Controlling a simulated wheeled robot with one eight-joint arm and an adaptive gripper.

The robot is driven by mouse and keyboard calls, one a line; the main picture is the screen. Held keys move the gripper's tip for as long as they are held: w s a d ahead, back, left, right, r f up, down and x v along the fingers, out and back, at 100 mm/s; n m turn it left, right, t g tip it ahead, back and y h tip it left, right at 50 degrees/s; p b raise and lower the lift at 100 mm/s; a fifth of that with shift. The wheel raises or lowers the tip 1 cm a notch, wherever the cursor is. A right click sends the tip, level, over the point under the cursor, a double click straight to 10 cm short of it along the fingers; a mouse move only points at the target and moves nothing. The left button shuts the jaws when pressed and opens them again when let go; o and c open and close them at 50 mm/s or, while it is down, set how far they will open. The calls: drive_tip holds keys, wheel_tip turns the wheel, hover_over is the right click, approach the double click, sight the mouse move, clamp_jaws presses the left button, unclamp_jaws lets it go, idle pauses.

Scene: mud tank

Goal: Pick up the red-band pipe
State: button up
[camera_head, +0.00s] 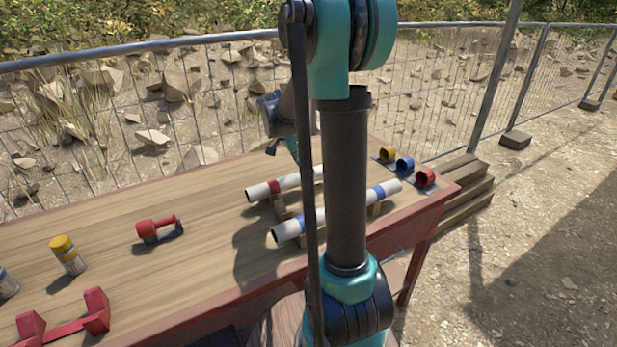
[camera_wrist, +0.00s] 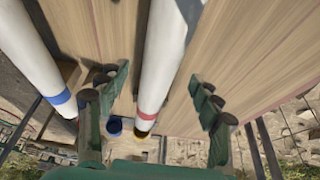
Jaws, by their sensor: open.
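The red-band pipe (camera_head: 258,191) is white and lies on wooden supports on the table; my arm hides its far end in the head view. In the wrist view the red-band pipe (camera_wrist: 161,60) runs between the two spread fingers of my gripper (camera_wrist: 158,79), its red band near the lower middle. My gripper (camera_head: 281,146) is open and empty, above the far part of this pipe in the head view, partly hidden by my arm. The remaining height is hard to tell. The blue-band pipe (camera_head: 289,231) lies parallel, nearer the camera; it also shows at left in the wrist view (camera_wrist: 32,50).
Yellow (camera_head: 388,154), blue (camera_head: 404,164) and red (camera_head: 425,177) rings stand at the table's right end. A red-handled tool (camera_head: 158,229), a yellow-capped can (camera_head: 67,254) and a red bracket (camera_head: 62,325) occupy the left. The wooden table (camera_head: 185,195) has free room behind the tool. A mesh fence stands behind.

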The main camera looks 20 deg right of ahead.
drive_tip(key=shift+x, duration=1.75)
drive_tip(key=shift+a, duration=0.1)
clamp_jaws()
